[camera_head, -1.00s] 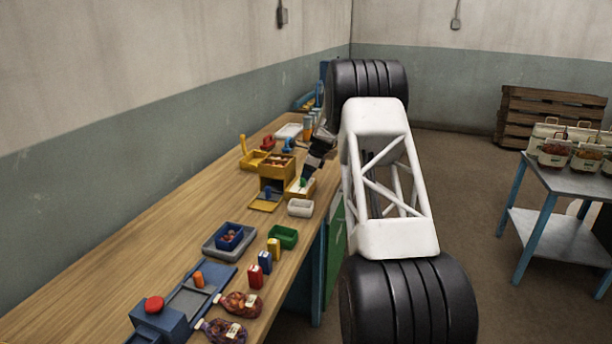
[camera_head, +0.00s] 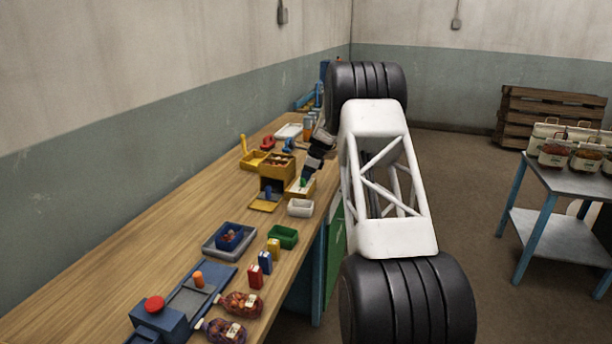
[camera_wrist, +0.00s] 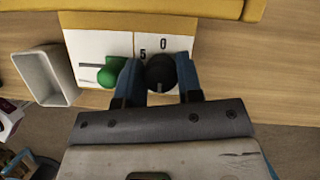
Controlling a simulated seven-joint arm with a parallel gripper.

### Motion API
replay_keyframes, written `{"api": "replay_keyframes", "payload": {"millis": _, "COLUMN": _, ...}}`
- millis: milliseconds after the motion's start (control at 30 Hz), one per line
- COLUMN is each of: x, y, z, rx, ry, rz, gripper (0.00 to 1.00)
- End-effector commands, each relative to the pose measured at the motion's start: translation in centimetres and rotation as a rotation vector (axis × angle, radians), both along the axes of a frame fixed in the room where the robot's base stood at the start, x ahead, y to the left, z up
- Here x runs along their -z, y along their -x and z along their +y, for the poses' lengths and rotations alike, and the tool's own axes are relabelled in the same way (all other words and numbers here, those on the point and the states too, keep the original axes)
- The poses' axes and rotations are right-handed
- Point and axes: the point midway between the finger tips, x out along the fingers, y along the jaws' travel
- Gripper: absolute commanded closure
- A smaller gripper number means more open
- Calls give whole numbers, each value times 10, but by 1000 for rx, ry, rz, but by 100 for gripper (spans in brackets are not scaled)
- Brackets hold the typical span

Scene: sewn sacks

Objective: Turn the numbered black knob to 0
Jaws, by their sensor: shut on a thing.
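The black knob (camera_wrist: 160,74) shows in the wrist view on a white panel (camera_wrist: 116,46), with the numbers 5 and 0 printed on the panel above it. My gripper (camera_wrist: 160,80) has one blue finger on each side of the knob and is shut on it. The knob's pointer is hard to make out, so I cannot tell its setting. A green knob (camera_wrist: 107,76) sits just left of my left finger. In the head view my gripper (camera_head: 305,182) reaches down to the panel at the bench's right edge, and the black knob is hidden there.
A white bin (camera_wrist: 46,76) stands left of the panel, and a yellow box edge (camera_wrist: 160,24) runs behind it. In the head view, a yellow drawer box (camera_head: 277,171) stands close to my gripper. Bare bench (camera_head: 130,250) lies further left.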

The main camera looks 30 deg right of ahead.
Motion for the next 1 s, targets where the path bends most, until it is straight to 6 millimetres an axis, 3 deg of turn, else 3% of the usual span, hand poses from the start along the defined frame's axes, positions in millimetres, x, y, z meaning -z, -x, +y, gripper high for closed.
{"api": "replay_keyframes", "payload": {"millis": 367, "x": 0, "y": -1, "z": -1, "rx": -209, "ry": 1, "rz": 0, "gripper": 90}}
{"api": "replay_keyframes", "payload": {"millis": 1000, "x": 0, "y": -2, "z": 0, "rx": -806, "ry": 0, "rz": 0, "gripper": 90}}
